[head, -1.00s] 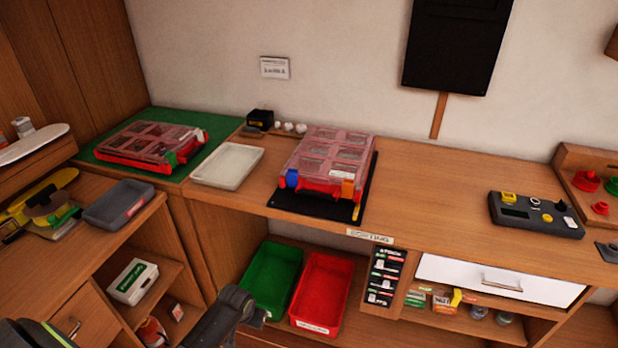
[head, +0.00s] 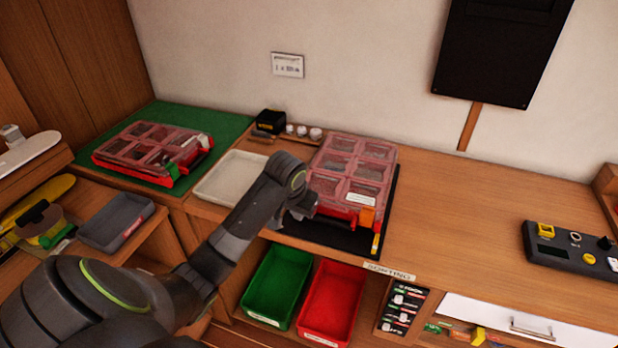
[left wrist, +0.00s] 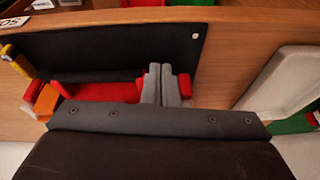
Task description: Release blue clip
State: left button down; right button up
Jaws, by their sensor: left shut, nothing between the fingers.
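A red case with a clear compartmented lid (head: 350,168) lies on a black mat (head: 390,200) on the counter. Its orange clip (head: 366,216) shows at the front right corner and also in the left wrist view (left wrist: 46,100). The blue clip is hidden behind my left gripper (head: 310,207), which is at the case's front left corner. In the left wrist view my left gripper's grey fingers (left wrist: 162,88) are together with nothing between them, over the red front edge (left wrist: 105,92). I cannot tell whether they touch the case. My right gripper is not in view.
A white tray (head: 228,180) lies left of the case. A second red case (head: 150,148) sits on a green mat (head: 228,125). Green (head: 278,288) and red (head: 332,302) bins stand below the counter. The counter right of the case is clear up to a black control box (head: 570,250).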

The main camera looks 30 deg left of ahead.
pick_arm(q)
jog(key=w+a+r+n, duration=0.1)
jog(key=w+a+r, duration=0.1)
jog(key=w+r, duration=0.6)
notch_tip(320, 180, up, 4)
jog(key=shift+w+a+r, duration=0.2)
jog(key=shift+a, duration=0.15)
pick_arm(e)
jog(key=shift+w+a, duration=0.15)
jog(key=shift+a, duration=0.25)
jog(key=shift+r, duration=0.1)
